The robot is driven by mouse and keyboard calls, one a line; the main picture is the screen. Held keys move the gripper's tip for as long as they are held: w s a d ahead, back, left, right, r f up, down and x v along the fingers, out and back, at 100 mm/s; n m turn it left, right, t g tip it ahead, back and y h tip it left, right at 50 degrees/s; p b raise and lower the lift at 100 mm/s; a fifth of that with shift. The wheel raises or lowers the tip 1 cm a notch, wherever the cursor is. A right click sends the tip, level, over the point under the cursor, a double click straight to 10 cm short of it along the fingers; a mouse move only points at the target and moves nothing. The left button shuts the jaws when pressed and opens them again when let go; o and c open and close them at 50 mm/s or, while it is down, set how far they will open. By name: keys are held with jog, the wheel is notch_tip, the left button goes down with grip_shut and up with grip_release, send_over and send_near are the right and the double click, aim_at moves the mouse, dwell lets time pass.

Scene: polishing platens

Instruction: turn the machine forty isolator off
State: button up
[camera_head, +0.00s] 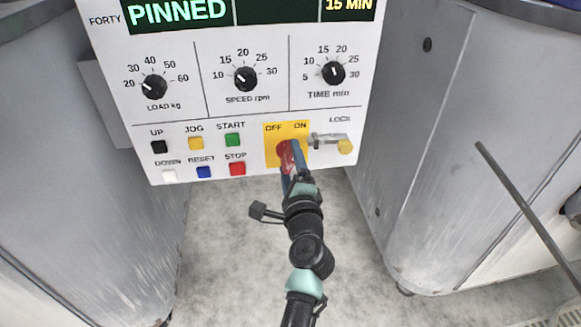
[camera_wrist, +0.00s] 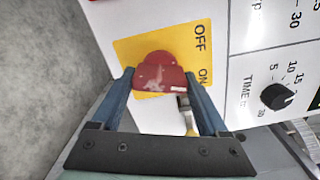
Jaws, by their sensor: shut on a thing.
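The machine forty panel (camera_head: 180,110) is white and marked FORTY, with a display reading PINNED. Its isolator is a red handle (camera_head: 283,152) on a yellow plate (camera_head: 270,157) marked OFF on the left and ON on the right. In the wrist view the red handle (camera_wrist: 158,80) sits between my two blue fingers, over the yellow plate (camera_wrist: 132,52). My gripper (camera_wrist: 160,74) is shut on the handle. In the head view my gripper (camera_head: 291,160) reaches it from below and hides part of it. I cannot tell clearly which mark the handle points to.
Right of the isolator is a LOCK with a grey hasp (camera_head: 326,138) and yellow piece (camera_head: 345,147). Left are the red STOP button (camera_head: 237,169) and several other buttons. Knobs, including TIME (camera_head: 333,72), sit above. Grey cabinets (camera_head: 60,170) flank the panel; floor (camera_head: 220,260) shows below.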

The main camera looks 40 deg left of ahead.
jog(key=n+b, duration=0.2)
jog(key=n, duration=0.1)
jog(key=n+b, duration=0.1)
jog(key=n, duration=0.2)
jog(key=shift+f+n+b, duration=0.2)
jog(key=shift+n+b, duration=0.1)
jog(key=shift+b, duration=0.05)
jog(key=n+b, duration=0.3)
jog(key=n, duration=0.3)
jog(key=shift+r, duration=0.1)
jog(key=o, duration=1.1)
jog(key=shift+r, duration=0.1)
jog(key=p+v, duration=0.3)
jog(key=v, duration=1)
